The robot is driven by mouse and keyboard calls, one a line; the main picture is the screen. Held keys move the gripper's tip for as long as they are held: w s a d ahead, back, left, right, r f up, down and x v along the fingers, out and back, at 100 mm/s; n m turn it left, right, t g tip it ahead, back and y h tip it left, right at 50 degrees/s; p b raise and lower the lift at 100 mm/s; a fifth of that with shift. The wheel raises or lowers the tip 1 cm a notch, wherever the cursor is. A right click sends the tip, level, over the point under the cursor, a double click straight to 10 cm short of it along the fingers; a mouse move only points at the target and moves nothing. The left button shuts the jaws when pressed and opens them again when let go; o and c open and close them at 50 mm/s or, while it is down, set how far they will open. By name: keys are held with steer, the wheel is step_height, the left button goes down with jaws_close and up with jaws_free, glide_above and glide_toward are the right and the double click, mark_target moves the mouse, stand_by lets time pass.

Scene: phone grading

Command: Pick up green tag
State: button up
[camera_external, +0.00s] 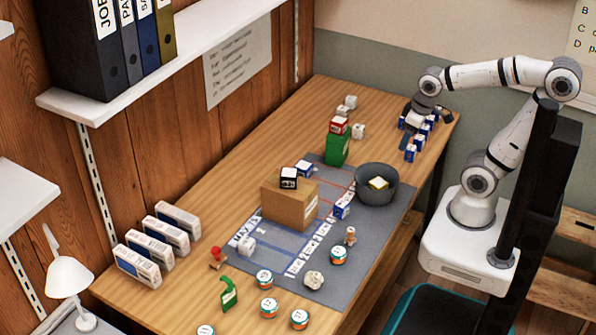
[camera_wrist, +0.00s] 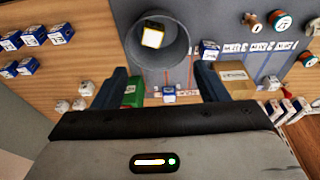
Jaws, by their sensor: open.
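The green tag (camera_external: 229,293) stands near the front of the table in the external view, left of several round tins. It has a looped top and a pale label. I cannot make it out in the wrist view. My gripper (camera_external: 416,118) is at the far right end of the table, above or beside small blue-and-white boxes, far from the tag. In the wrist view my gripper (camera_wrist: 161,82) has its two dark fingers wide apart, with nothing held between them.
A cardboard box (camera_external: 290,203) and a green box (camera_external: 337,149) stand between my gripper and the tag. Tins (camera_external: 268,307), a red-topped stamp (camera_external: 217,258) and a crumpled ball (camera_external: 313,280) lie around the tag.

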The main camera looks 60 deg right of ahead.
steer(key=shift+c, duration=1.2)
